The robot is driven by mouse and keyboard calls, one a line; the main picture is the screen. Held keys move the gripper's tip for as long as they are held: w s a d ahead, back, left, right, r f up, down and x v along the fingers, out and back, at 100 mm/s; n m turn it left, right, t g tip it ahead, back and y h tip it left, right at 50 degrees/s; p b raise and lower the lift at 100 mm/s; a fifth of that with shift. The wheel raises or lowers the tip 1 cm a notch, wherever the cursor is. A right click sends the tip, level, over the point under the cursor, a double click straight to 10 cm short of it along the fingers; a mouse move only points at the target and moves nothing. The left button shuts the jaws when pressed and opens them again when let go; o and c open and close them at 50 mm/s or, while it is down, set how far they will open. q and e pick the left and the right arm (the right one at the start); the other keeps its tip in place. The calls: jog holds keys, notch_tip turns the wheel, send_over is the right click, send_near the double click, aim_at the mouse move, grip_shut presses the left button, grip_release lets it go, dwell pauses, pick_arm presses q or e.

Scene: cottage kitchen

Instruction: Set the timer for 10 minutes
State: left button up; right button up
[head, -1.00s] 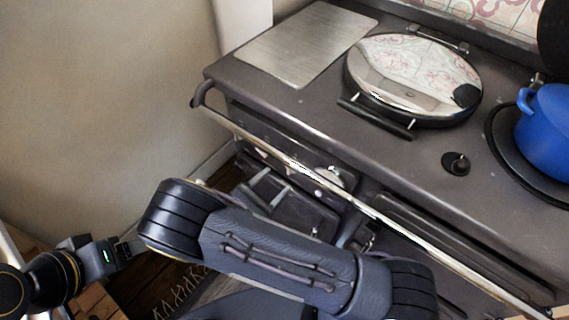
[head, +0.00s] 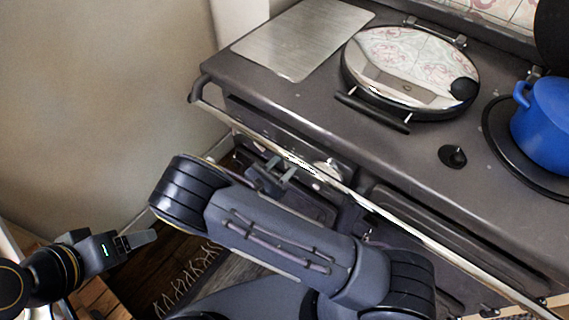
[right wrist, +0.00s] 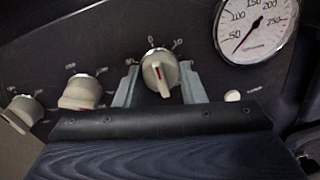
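The right wrist view shows a cream knob (right wrist: 160,72) with a red line on its lower half, on the stove's dark front panel. Markings that look like 0 and 10 sit above it and to its upper right. My right gripper (right wrist: 160,90) has its fingers spread on either side of this knob, with small gaps visible. In the head view my right gripper (head: 278,172) is at the stove front, below the rail; my own arm hides part of the view. My left gripper (head: 138,240) is at the lower left, away from the stove, and its fingers are hard to separate.
More cream knobs (right wrist: 80,93) sit left of the middle one, and a round gauge (right wrist: 257,28) is at its right. A metal rail (head: 300,163) runs along the stove front (head: 290,100). A blue pot (head: 545,125) stands on top.

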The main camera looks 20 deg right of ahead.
jog(key=shift+c, duration=0.6)
jog(key=shift+f+m+b, duration=0.2)
jog(key=shift+m+b, duration=1.6)
jog(key=m+b, duration=0.3)
jog(key=shift+s+m+y, duration=0.1)
jog(key=shift+m+y, duration=0.2)
jog(key=shift+m, duration=0.1)
jog(key=shift+r+m+b, duration=0.1)
jog(key=shift+m+b, duration=0.8)
jog(key=shift+m, duration=0.1)
jog(key=o, duration=1)
jog(key=shift+r, duration=0.1)
